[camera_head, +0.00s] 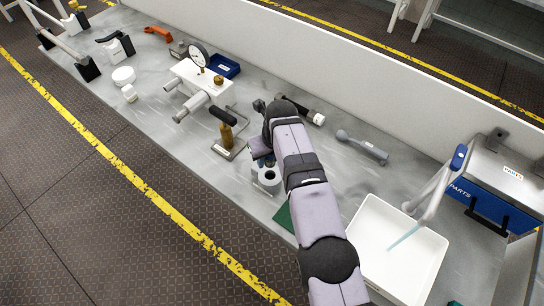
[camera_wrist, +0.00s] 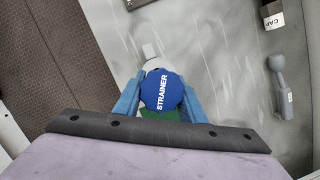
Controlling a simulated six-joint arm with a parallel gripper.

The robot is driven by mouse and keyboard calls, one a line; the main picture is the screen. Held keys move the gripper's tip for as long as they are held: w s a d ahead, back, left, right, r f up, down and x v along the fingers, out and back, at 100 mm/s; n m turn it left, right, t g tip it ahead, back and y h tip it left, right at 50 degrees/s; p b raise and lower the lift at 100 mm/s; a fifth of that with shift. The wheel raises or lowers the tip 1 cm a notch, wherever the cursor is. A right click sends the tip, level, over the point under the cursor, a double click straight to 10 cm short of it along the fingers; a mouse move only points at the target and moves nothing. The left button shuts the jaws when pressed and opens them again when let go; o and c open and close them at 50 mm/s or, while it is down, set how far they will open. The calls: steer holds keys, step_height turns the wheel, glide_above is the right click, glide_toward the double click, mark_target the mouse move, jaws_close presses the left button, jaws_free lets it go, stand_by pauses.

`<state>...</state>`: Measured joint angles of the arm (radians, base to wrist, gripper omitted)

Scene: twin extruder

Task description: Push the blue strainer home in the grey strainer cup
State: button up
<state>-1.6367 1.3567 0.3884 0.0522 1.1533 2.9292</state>
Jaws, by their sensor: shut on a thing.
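The round blue strainer (camera_wrist: 162,92), marked STRAINER, is in the wrist view between the two blue fingers of my gripper (camera_wrist: 163,88). The fingers are shut on its sides, and its lettered face is toward the camera. In the head view, a grey strainer cup (camera_head: 268,186) with a dark round opening stands on the bench beside my arm. In the wrist view a pale rim (camera_wrist: 153,64) shows just past the strainer's far edge; the rest beneath it is hidden. I cannot tell how deep the strainer sits or whether it touches the cup.
A brass-coloured post with a black handle (camera_head: 226,133) stands close left of my gripper. A grey tool (camera_head: 363,147) lies to the right, and a black cylinder (camera_head: 305,111) lies behind. A white tray (camera_head: 374,220) is at right front. A green mat (camera_head: 284,216) lies partly under my arm.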

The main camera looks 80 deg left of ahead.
steer(key=shift+r, duration=0.1)
steer(key=shift+f+b, duration=1.9)
steer(key=shift+f, duration=1.05)
steer(key=shift+f, duration=0.45)
steer(key=shift+r, duration=0.15)
steer(key=shift+r, duration=1.2)
step_height(320, 180, up, 4)
steer(key=p, duration=0.4)
steer(key=shift+r, duration=0.1)
